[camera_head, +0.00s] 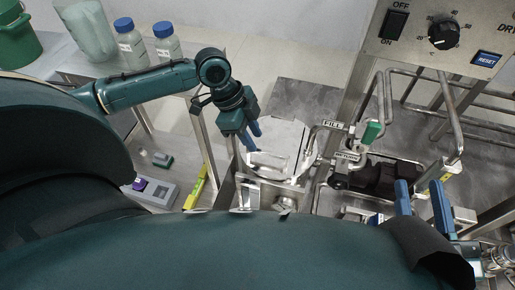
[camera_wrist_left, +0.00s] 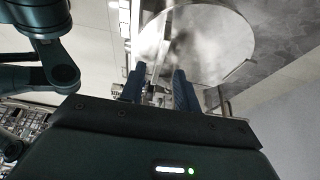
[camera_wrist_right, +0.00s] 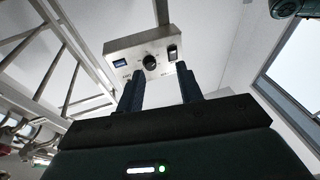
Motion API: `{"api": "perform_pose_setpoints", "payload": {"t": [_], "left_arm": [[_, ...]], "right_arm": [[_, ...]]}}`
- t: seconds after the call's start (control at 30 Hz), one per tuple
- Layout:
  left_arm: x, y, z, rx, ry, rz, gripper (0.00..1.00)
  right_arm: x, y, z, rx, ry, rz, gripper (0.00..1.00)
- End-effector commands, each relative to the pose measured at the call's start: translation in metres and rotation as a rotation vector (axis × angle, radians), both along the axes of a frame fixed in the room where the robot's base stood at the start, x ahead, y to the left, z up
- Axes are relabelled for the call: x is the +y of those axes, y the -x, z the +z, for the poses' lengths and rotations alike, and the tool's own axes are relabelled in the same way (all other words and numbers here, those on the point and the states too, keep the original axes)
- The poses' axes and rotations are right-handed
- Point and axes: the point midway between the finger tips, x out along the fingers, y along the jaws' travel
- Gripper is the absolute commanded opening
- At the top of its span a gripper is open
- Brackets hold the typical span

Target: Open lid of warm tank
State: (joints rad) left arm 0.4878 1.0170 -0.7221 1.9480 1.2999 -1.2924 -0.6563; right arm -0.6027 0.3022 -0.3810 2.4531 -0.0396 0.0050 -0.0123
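A shiny metal lid (camera_head: 285,137) lies below and beside my left gripper in the head view, with a bar handle (camera_head: 268,160) near its front. A round shiny metal disc, likely the same lid, shows beyond the fingers in the left wrist view (camera_wrist_left: 205,40). No readable label marks it as the warm tank. My left gripper (camera_head: 252,140) points down close to the lid, its fingers apart in the left wrist view (camera_wrist_left: 160,70); I cannot tell whether it touches the handle. My right gripper (camera_head: 420,185) is open and empty at the right, with its fingers apart in the right wrist view (camera_wrist_right: 160,72).
A control panel (camera_head: 440,35) stands at the upper right. Pipes and a green valve handle (camera_head: 372,132) stand right of the lid, beside a dark open basin (camera_head: 385,178). A side table at left holds blue-capped bottles (camera_head: 130,42). A grey device (camera_head: 150,190) sits lower.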

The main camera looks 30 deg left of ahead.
Motion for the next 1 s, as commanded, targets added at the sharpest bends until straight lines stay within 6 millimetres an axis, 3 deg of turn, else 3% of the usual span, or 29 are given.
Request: {"api": "perform_pose_setpoints", "payload": {"t": [0.07,0.2,0.6,1.0], "left_arm": [[-0.005,-0.001,-0.016,-0.001,0.001,-0.001,0.32],[-0.01,-0.003,-0.028,-0.002,0.0,0.001,0.32],[-0.013,-0.004,-0.032,-0.002,0.001,0.001,0.32],[-0.013,-0.004,-0.032,-0.002,0.0,0.001,0.0]], "right_arm": [[0.001,0.0,-0.004,-0.001,-0.013,0.009,0.36],[0.0,-0.005,0.009,-0.082,-0.008,0.012,0.36],[-0.001,-0.006,0.016,-0.114,-0.005,0.012,0.36],[-0.001,-0.006,0.016,-0.114,-0.004,0.011,0.36]]}}
